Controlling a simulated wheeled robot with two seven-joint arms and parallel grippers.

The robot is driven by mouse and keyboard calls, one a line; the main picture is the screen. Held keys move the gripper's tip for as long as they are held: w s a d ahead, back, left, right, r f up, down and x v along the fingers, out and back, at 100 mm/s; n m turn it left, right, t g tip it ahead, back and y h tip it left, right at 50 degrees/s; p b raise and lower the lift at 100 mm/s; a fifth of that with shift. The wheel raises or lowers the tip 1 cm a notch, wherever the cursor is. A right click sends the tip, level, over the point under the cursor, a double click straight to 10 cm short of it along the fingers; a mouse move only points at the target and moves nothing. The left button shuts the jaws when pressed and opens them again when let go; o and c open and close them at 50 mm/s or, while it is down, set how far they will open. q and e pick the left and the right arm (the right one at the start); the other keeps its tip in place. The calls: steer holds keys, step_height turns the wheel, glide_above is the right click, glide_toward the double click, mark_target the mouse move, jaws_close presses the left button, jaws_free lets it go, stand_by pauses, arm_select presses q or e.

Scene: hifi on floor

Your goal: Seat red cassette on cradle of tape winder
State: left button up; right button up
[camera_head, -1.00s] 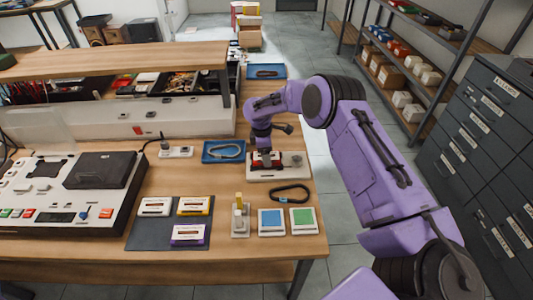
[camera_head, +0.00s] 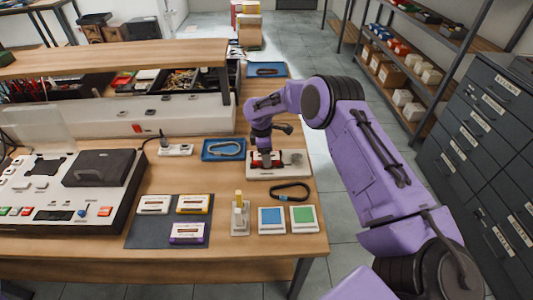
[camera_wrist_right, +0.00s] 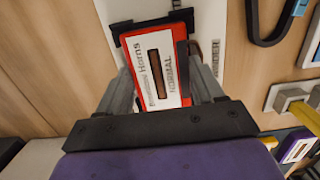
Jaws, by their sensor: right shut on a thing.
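The red cassette (camera_wrist_right: 150,95) with a white label lies between the fingers of my right gripper (camera_wrist_right: 163,88) in the right wrist view. The gripper is shut on it. The tape winder (camera_head: 292,172) is a pale, flat unit at the right side of the bench, and the gripper (camera_head: 264,158) is over its left part in the head view. In the right wrist view the far end of the cassette is at the black cradle (camera_wrist_right: 122,27). I cannot tell whether it is fully down. My left gripper is not in view.
A black loop (camera_head: 290,190) and blue and green square pads (camera_head: 271,220) lie in front of the winder. A blue tray (camera_head: 209,151) stands to its left. A dark mat (camera_head: 145,236) holds several other cassettes. The bench's right edge is close to the winder.

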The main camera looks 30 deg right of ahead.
steer(key=o, duration=1.1)
steer(key=shift+r, duration=0.1)
steer(key=shift+w+r, duration=0.1)
steer(key=shift+r, duration=0.25)
steer(key=r+p, duration=0.1)
steer(key=r, duration=0.4)
steer(key=r+p, duration=0.2)
steer(key=r, duration=0.3)
steer(key=a+r+p, duration=0.1)
steer(key=r+p, duration=0.1)
steer(key=r, duration=0.3)
steer(key=shift+w+r, duration=0.2)
steer(key=shift+r, duration=0.1)
